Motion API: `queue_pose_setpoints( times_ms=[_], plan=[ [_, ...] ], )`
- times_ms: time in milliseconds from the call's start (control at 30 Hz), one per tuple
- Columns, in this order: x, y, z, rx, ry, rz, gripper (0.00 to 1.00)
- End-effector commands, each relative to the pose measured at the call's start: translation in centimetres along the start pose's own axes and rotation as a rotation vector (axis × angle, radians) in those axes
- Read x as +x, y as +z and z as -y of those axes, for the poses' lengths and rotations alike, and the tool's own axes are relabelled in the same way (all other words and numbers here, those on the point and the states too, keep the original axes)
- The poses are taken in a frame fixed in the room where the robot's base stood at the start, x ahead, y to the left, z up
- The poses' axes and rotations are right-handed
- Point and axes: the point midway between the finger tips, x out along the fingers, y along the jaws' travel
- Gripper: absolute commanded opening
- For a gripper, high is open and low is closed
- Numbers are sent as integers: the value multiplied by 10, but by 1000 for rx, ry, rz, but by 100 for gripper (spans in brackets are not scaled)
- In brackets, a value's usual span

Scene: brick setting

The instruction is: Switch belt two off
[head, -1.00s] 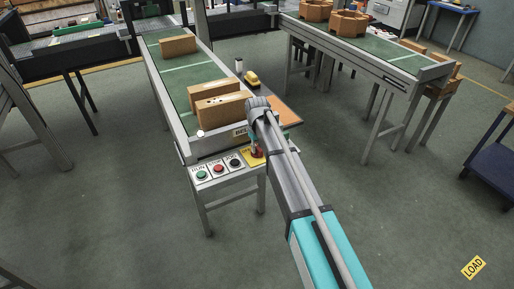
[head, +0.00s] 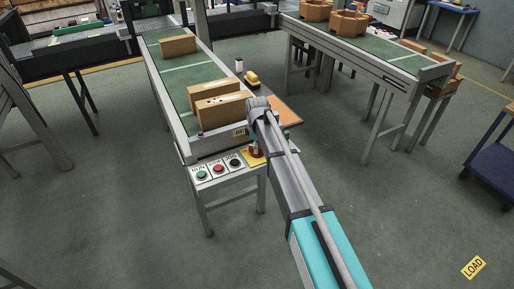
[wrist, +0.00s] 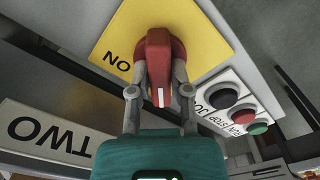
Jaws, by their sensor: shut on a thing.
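The red rotary switch handle (wrist: 159,66) sits on a yellow plate (wrist: 198,30) in the wrist view, with a white mark on its near end. The word ON shows upside down at the plate's lower left; no other word on the plate is visible. My gripper (wrist: 159,92) has one finger on each side of the handle and is shut on it. A sign reading TWO (wrist: 48,138) lies left of the plate. In the head view, my gripper (head: 257,146) is at the front corner of the belt, hiding most of the switch; part of the yellow plate (head: 253,160) shows.
Green, red and black push buttons (head: 219,169) sit on a panel just left of the switch, and close to my right finger in the wrist view. Cardboard boxes (head: 221,110) lie on the green belt (head: 184,75) behind. Floor left of the panel is clear.

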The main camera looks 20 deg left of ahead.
Motion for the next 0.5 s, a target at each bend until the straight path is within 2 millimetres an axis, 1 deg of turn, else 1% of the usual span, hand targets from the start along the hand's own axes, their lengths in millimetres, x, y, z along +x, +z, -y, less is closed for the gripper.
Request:
queue_pose_setpoints(
  times_ms=[400, 433, 500],
  plan=[
    [0, 0, 0, -12, 0, 1, 0],
    [0, 0, 0, -12, 0, 1, 29],
    [0, 0, 0, -12, 0, 1, 42]
  ],
)
